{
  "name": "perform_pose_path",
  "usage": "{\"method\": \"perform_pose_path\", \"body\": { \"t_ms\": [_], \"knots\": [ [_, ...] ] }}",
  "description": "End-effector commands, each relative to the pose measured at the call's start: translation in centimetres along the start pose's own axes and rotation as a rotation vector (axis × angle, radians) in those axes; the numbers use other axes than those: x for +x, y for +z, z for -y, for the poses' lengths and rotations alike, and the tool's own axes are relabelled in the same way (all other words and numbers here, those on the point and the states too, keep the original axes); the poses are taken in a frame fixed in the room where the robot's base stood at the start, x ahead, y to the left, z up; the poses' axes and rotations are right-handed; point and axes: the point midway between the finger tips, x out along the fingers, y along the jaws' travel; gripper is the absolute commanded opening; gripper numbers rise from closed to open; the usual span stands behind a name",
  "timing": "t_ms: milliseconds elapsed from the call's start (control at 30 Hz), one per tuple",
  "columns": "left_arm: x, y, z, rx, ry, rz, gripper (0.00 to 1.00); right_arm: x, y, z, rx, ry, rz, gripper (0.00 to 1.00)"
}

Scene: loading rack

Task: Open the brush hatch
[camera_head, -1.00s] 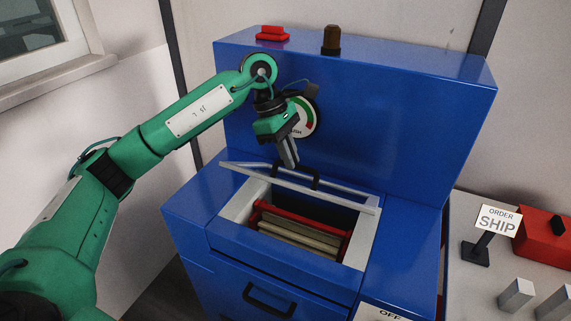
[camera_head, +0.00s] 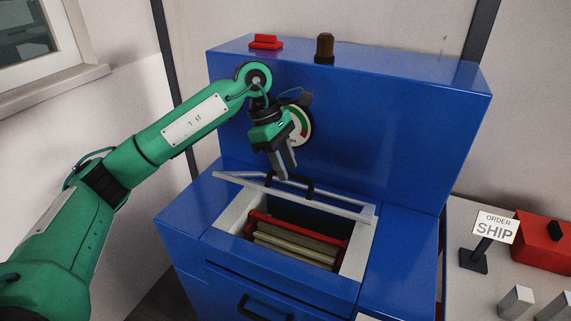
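The brush hatch (camera_head: 332,207) is a pale lid on the blue machine (camera_head: 330,115). It stands raised and tilted over its opening, seen nearly edge-on, with a black handle (camera_head: 308,186) on it. Below it the pale-framed opening shows a red-ended rack (camera_head: 262,218) with several beige bars (camera_head: 295,246). My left gripper (camera_head: 283,170) points down just above and behind the handle. Its two fingers look spread with a gap between them, and nothing shows held. Whether a fingertip touches the handle or lid is unclear. My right gripper is not in view.
A round gauge (camera_head: 300,127) is on the machine face behind my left gripper. A red part (camera_head: 266,41) and a brown knob (camera_head: 324,46) are on top. At right, a table holds an ORDER SHIP sign (camera_head: 495,227), a red box (camera_head: 545,240) and metal blocks (camera_head: 515,302).

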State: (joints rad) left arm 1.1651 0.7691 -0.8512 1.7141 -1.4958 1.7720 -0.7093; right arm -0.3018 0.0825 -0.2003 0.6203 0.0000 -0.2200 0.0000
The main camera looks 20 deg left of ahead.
Motion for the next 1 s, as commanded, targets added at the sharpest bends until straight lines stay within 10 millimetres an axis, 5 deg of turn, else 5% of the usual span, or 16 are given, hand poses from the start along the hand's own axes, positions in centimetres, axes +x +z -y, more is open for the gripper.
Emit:
{"method": "perform_pose_path", "body": {
  "t_ms": [600,1000],
  "knots": [
    [-11.4,0.0,0.1,0.0,0.006,0.001,0.34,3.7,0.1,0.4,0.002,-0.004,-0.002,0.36],
    [-13.5,0.0,0.2,0.0,0.003,0.001,0.34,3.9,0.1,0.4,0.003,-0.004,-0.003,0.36]
  ]
}}
